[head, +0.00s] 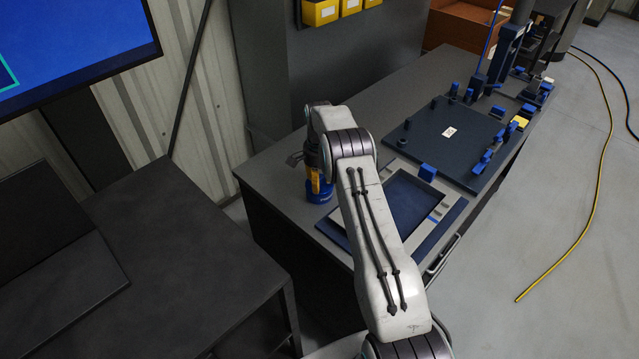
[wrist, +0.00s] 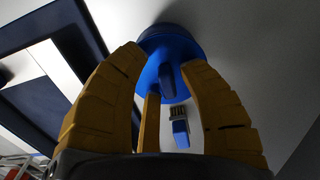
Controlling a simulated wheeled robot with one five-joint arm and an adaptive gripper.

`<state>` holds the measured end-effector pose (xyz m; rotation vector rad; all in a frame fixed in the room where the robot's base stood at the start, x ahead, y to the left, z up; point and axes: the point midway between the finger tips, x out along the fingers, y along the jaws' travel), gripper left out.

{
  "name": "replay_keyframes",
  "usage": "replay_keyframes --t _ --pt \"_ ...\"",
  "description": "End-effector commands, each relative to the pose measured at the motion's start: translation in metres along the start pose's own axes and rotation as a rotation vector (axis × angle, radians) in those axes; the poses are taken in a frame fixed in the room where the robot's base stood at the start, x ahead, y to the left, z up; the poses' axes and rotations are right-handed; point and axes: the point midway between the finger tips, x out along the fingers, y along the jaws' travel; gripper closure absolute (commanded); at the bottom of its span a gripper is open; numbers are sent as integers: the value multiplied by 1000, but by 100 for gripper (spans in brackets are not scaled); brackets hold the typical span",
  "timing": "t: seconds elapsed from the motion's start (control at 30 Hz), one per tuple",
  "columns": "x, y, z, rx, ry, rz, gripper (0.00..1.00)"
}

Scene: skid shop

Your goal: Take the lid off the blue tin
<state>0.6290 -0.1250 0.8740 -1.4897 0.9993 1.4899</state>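The blue tin (head: 322,196) stands upright near the left edge of the grey bench, below the end of my arm. In the wrist view the round blue top of the tin (wrist: 181,46) faces my gripper, with a raised blue knob (wrist: 167,82) on it. The seam between lid and tin cannot be made out. My gripper (head: 317,182) is just above the tin, pointing down. In the wrist view its yellow fingers (wrist: 163,72) are spread around the knob with gaps beside it, and they hold nothing that I can see. Contact with the lid cannot be judged.
A grey and dark blue tray (head: 433,225) lies right of the tin, close by. Behind it is a dark board (head: 440,138) with blue blocks. A dark table (head: 150,240) stands at left.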

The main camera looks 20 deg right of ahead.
Motion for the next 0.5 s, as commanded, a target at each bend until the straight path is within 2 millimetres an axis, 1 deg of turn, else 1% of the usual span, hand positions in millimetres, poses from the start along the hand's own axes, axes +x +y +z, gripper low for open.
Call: replay_keyframes --t 0.03,0.4,0.5 --pt "0 0 0 0 0 0 68" --pt "0 0 0 0 0 0 100" --pt "0 0 0 0 0 0 100"
